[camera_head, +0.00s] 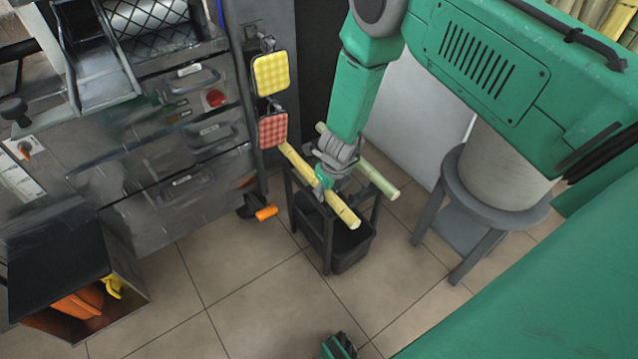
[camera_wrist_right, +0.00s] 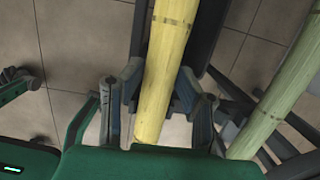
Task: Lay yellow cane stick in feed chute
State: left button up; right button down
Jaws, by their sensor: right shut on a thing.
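The yellow cane stick (camera_head: 341,208) lies across the top of a dark rack (camera_head: 326,240); I cannot tell whether it touches the rack. My right gripper (camera_head: 325,180) is shut on it near its middle. In the right wrist view the yellow cane (camera_wrist_right: 166,60) runs between the fingers of this gripper (camera_wrist_right: 160,105). The metal feed chute (camera_head: 103,78) is on the press at the upper left, apart from the cane. A green and dark part at the bottom edge seems to be my left gripper (camera_head: 340,346); its jaws are unclear.
A pale green cane (camera_head: 375,177) lies parallel on the rack, right of the yellow one. A grey stool (camera_head: 455,185) is at right. An open bin (camera_head: 130,312) holds orange things. Floor in front is clear.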

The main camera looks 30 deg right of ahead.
aim_at(336, 198)
jog(key=shift+r+p, duration=1.2)
jog(key=shift+r, duration=0.15)
jog(key=shift+s+d, duration=0.1)
jog(key=shift+s, duration=0.3)
jog(key=c, duration=2.3)
grip_release()
jog(key=shift+s+r, duration=0.25)
jog(key=shift+s, duration=0.5)
jog(key=shift+s+d+b, duration=0.1)
jog(key=shift+s+b, duration=0.25)
jog(key=shift+s, duration=0.55)
grip_shut()
jog(key=shift+s+d+r, duration=0.1)
jog(key=shift+s+r, duration=0.15)
jog(key=shift+s, duration=0.55)
jog(key=shift+s+r, duration=0.2)
jog(key=shift+s, duration=0.65)
jog(key=shift+s+d+r, duration=0.1)
jog(key=shift+s+r, duration=0.15)
jog(key=shift+s, duration=0.55)
notch_tip(336, 198, up, 8)
jog(key=p, duration=0.7)
